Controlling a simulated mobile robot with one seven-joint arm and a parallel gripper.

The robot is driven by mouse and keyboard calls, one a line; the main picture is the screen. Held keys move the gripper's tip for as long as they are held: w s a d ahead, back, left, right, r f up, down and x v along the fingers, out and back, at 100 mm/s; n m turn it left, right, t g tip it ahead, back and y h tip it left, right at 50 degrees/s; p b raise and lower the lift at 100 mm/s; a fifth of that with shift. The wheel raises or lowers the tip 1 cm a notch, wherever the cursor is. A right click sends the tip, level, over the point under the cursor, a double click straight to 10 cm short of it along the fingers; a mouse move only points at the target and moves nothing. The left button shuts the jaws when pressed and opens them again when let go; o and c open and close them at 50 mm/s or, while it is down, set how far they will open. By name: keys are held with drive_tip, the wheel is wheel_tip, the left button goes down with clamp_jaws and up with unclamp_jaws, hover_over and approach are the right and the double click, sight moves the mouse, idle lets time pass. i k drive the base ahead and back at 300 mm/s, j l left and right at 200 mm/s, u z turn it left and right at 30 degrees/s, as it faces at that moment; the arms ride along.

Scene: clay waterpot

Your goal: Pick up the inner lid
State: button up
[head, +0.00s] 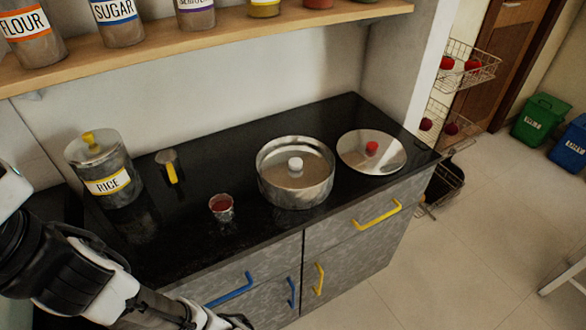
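A round steel pot (270,188) stands on the black counter. Inside it, below the rim, sits a flat metallic inner lid (312,172) with a white knob (296,164) in the middle. A separate steel lid (350,152) with a red knob (371,148) lies on the counter to the right of the pot. My gripper (238,322) is at the bottom edge, in front of the counter's front face and well below and left of the pot. It is partly cut off, so I cannot see whether it is open. No contact with the pot or lids shows.
A RICE canister (118,185), a small scoop-like item with a yellow handle (172,173) and a small glass with red contents (222,208) stand left of the pot. A wooden shelf (180,42) with jars hangs above. Drawer handles (378,214) stick out in front.

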sight(291, 167)
drive_tip(key=i+l+u, duration=0.2)
drive_tip(key=l, duration=0.3)
drive_tip(key=l+u, duration=0.2)
drive_tip(key=l, duration=0.35)
drive_tip(key=i+l+u, duration=0.2)
drive_tip(key=l, duration=0.35)
drive_tip(key=i+l+u, duration=0.2)
drive_tip(key=l, duration=0.3)
drive_tip(key=l+u, duration=0.2)
drive_tip(key=l, duration=0.25)
drive_tip(key=i+l, duration=0.2)
drive_tip(key=u, duration=0.05)
